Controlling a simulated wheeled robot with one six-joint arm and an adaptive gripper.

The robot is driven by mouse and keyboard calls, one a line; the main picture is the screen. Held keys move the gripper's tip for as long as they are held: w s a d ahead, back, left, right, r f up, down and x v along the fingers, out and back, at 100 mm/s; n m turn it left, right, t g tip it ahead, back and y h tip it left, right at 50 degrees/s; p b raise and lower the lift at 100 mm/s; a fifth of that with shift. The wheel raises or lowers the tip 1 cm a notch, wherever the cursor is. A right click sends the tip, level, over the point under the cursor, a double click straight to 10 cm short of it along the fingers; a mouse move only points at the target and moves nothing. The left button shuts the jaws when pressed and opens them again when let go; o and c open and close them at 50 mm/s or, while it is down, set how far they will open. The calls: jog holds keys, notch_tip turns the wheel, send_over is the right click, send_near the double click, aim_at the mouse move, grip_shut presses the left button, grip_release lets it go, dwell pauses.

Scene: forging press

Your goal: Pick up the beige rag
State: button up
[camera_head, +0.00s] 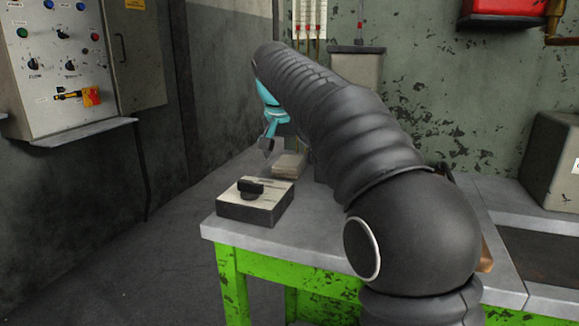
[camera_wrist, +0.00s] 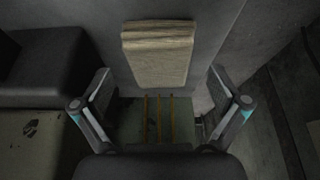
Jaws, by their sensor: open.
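The beige rag (camera_head: 290,164) lies folded on the grey bench top, behind a box with a black knob in the head view. In the wrist view the rag (camera_wrist: 159,52) is a beige block shape with a darker top edge, above the gap between the fingers. My gripper (camera_wrist: 160,112) is open and empty, with its two fingers apart to the left and right. In the head view my gripper (camera_head: 268,146) hangs just to the left of and above the rag. My dark arm hides part of the bench to the right.
The box with a black knob (camera_head: 262,208) stands at the bench's front left corner. The bench (camera_head: 310,245) has green legs. A control panel (camera_head: 70,65) is on the left wall. A grey container (camera_head: 357,72) stands behind my arm. A dark object (camera_wrist: 40,65) is left in the wrist view.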

aim_at(289, 160)
jog(key=shift+w+f, duration=0.2)
jog(key=shift+f, duration=0.4)
jog(key=c, duration=1.2)
jog(key=shift+r, duration=0.1)
jog(key=shift+c, duration=0.2)
notch_tip(289, 160, up, 9)
jog(key=shift+w+f, duration=0.1)
jog(key=shift+f, duration=0.1)
jog(key=shift+r, duration=0.65)
